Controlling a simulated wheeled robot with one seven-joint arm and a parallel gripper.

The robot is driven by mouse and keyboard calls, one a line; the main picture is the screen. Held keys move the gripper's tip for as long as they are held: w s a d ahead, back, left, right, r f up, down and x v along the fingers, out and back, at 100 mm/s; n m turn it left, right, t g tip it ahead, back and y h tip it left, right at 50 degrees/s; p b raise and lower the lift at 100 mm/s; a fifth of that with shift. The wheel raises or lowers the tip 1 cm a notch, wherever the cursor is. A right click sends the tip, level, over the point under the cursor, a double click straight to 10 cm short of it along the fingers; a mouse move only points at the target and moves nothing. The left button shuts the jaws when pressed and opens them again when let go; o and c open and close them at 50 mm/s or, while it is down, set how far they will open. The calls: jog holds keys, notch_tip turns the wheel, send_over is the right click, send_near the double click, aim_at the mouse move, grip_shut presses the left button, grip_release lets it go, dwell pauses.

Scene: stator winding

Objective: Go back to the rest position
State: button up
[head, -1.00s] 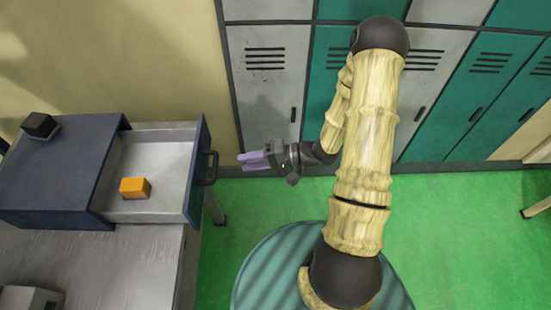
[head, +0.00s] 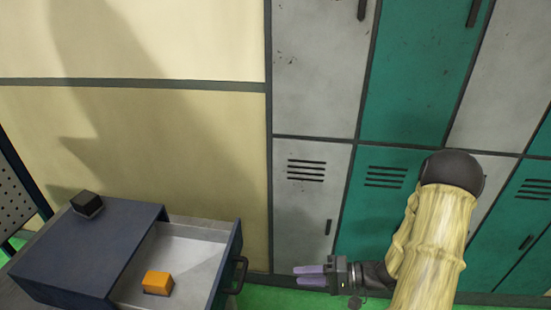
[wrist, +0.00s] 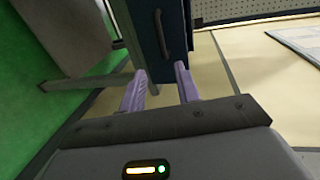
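My gripper (head: 312,275) is at the lower middle of the head view, to the right of the open drawer's handle and apart from it. Its two purple fingers also show in the wrist view (wrist: 160,88), spread with an empty gap between them. The gripper is open and holds nothing. My arm comes in from the lower right of the head view. Beyond the fingers in the wrist view is the dark blue drawer front with its handle (wrist: 161,34).
A dark blue cabinet (head: 75,250) has its drawer (head: 195,248) pulled open. An orange block (head: 158,283) lies inside the drawer. A black block (head: 87,204) sits on the cabinet top. Grey and teal lockers (head: 410,80) line the wall behind my arm.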

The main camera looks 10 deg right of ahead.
jog(key=w+d+r+n+t+h, duration=0.3)
jog(key=w+d+h, duration=0.4)
jog(key=h, duration=0.6)
jog(key=s+a+r+g+h, duration=0.1)
jog(key=s+a+r+g, duration=0.1)
jog(key=s, duration=0.4)
jog(key=s+a+r+g+h, duration=0.1)
jog(key=s+a+r+g, duration=0.1)
jog(key=s, duration=0.4)
notch_tip(320, 180, up, 2)
jog(key=shift+a+r, duration=0.2)
jog(key=shift+a, duration=0.35)
jog(key=shift+w+a, duration=0.1)
jog(key=shift+w, duration=0.05)
